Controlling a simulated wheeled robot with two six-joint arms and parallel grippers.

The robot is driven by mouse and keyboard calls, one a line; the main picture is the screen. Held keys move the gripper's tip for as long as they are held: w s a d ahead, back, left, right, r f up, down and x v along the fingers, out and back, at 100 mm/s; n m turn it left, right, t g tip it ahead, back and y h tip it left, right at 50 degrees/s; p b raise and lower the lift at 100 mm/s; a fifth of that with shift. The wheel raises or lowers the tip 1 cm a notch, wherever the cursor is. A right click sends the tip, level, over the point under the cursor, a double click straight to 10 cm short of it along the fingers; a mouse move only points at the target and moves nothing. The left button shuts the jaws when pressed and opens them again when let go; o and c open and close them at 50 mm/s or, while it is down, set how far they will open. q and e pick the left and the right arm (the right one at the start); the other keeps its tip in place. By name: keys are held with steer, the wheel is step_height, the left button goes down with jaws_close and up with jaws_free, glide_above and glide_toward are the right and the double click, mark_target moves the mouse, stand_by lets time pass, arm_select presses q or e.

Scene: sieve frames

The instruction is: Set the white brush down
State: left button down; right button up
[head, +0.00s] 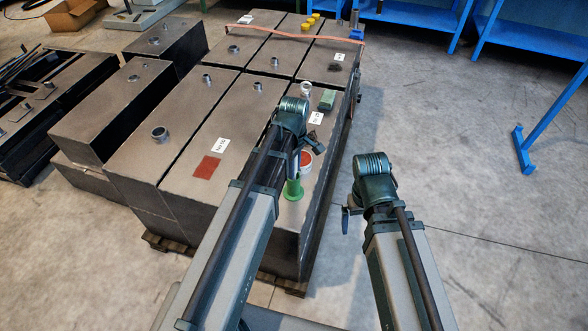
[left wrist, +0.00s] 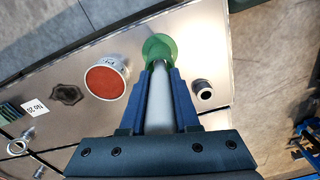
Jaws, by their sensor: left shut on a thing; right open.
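My left gripper (left wrist: 160,85) is shut on a pale, light-grey to white handle (left wrist: 159,112), seen between its blue fingers in the left wrist view; I take this as the white brush. A round green piece (left wrist: 158,46) shows at the far end of the handle. I cannot tell whether it belongs to the brush or stands beneath it. In the head view the green piece (head: 293,188) is on or just above the box top, and my left arm hides most of the brush. My right gripper (head: 349,216) is open and empty, right of the boxes.
A dark flat piece (left wrist: 67,94), a label (head: 316,117), a green block (head: 327,99) and a red square (head: 206,167) lie on the metal box tops.

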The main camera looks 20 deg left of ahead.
arm_select(q)
steer(key=shift+f, duration=0.15)
steer(key=c, duration=1.1)
jaws_free()
steer(key=shift+f, duration=0.1)
steer(key=o, duration=0.5)
steer(key=shift+c, duration=0.2)
step_height(320, 180, up, 13)
steer(key=p, duration=1.2)
steer(key=shift+f, duration=0.2)
steer(key=shift+s+d+m, duration=0.3)
steer(key=s+d+m+y, duration=0.1)
steer(key=s+d+m, duration=0.8)
steer(key=s+m, duration=0.4)
steer(key=shift+s+d+m, duration=0.3)
steer(key=shift+d+m, duration=0.05)
steer(key=shift+m, duration=2.05)
